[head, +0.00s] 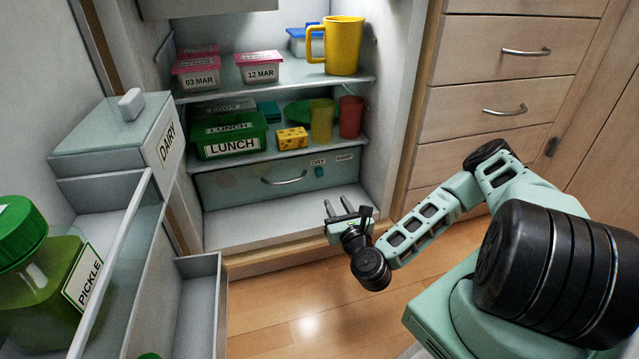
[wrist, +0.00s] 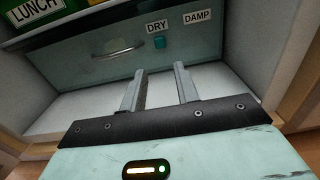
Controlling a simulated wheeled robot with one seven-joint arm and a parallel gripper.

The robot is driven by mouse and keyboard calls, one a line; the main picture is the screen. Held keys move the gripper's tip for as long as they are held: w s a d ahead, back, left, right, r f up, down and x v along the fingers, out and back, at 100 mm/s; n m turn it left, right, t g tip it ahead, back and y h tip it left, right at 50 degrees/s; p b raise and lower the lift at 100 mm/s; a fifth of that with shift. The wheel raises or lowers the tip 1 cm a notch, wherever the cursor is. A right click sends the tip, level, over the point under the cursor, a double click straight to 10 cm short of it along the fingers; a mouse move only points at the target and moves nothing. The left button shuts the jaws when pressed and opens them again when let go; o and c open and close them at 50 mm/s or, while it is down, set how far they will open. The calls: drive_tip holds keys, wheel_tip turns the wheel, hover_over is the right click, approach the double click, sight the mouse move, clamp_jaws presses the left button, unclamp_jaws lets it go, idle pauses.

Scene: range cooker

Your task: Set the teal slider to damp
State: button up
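The teal slider (wrist: 159,43) is a small block on the front of the drawer (wrist: 100,66) at the bottom of the fridge. It sits just below the DRY label (wrist: 157,26), left of the DAMP label (wrist: 197,17). In the head view the slider (head: 319,171) is small, on the right part of the drawer front (head: 235,184). My gripper (head: 337,205) is open and empty, low in front of the drawer. In the wrist view the two fingers of my gripper (wrist: 160,70) stand apart, pointing toward the drawer, with the slider beyond and between their tips, untouched.
The drawer has a metal bar handle (head: 284,179) left of the slider. Shelves above hold a green LUNCH box (head: 232,145), a yellow mug (head: 343,45) and a red cup (head: 350,117). The open fridge door with a pickle jar (head: 40,265) is at left. The fridge floor (head: 260,225) is clear.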

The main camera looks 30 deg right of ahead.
sight(320, 174)
drive_tip(key=b+x, duration=0.5)
drive_tip(key=x, duration=0.7)
drive_tip(key=shift+w+f, duration=0.15)
drive_tip(key=shift+w, duration=0.05)
drive_tip(key=shift+w+d+b, duration=0.2)
drive_tip(key=shift+w+b, duration=0.1)
drive_tip(key=shift+w, duration=0.15)
